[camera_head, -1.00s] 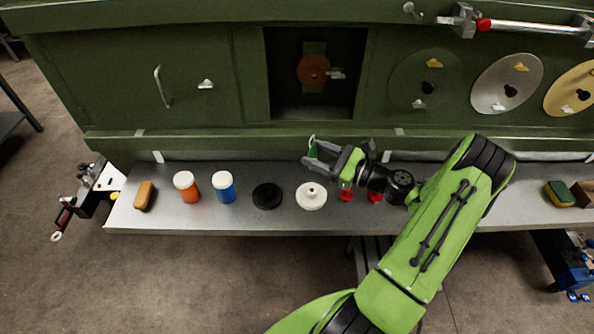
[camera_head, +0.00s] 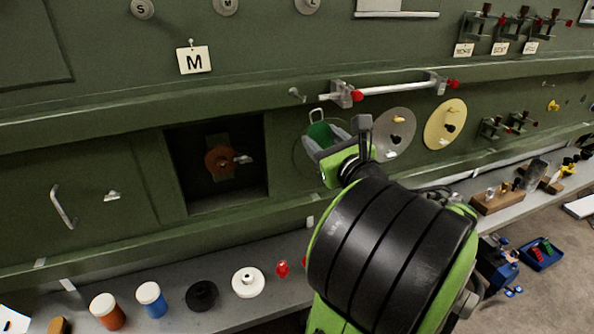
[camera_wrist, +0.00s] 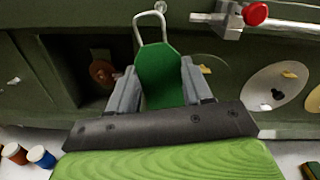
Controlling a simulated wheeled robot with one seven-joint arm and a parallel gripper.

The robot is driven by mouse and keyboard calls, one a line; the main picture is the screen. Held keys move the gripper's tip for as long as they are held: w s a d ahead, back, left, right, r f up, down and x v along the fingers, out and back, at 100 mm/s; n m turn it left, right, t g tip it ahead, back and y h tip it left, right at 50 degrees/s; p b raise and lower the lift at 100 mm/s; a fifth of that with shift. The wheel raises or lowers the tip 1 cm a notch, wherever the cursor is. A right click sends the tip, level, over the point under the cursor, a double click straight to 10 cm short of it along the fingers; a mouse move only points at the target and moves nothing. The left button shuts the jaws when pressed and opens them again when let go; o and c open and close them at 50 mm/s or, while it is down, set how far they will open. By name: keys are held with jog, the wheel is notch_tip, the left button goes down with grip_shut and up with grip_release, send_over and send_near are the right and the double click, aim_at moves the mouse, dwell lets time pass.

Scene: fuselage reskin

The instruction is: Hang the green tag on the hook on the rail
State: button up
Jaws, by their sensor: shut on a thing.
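The green tag (camera_head: 322,134) with a pale wire loop (camera_head: 317,115) is held upright between the fingers of my gripper (camera_head: 338,136). In the wrist view the tag (camera_wrist: 160,76) sits between both fingers, its loop (camera_wrist: 150,25) at the top. A small metal hook (camera_head: 296,94) sticks out from the green rail (camera_head: 240,108) above and a little left of the tag in the head view. In the wrist view the hook (camera_wrist: 161,8) is just above the loop, at the top edge. The loop looks apart from the hook; depth is hard to judge.
A metal bar with red knobs (camera_head: 390,88) is mounted right of the hook. Behind my gripper are a grey disc (camera_head: 394,128) and a yellow disc (camera_head: 445,125). A recess (camera_head: 216,168) opens at left. Bottles and rings stand on the bench (camera_head: 230,302) below.

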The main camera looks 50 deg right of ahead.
jog(key=shift+s+r+m+h, duration=0.3)
jog(key=shift+s+r+h, duration=0.1)
jog(key=shift+s+r, duration=0.35)
jog(key=f+p+x, duration=0.1)
jog(key=f+x, duration=0.1)
jog(key=x, duration=0.7)
jog(key=shift+w+p, duration=0.25)
jog(key=shift+p, duration=0.05)
jog(key=shift+d, duration=0.15)
jog(key=o, duration=1.1)
jog(key=b+v, duration=0.3)
jog(key=v, duration=1.2)
jog(key=shift+s+a+r+b, duration=0.15)
jog(key=shift+s+a+b, duration=0.1)
jog(key=shift+a+b, duration=0.05)
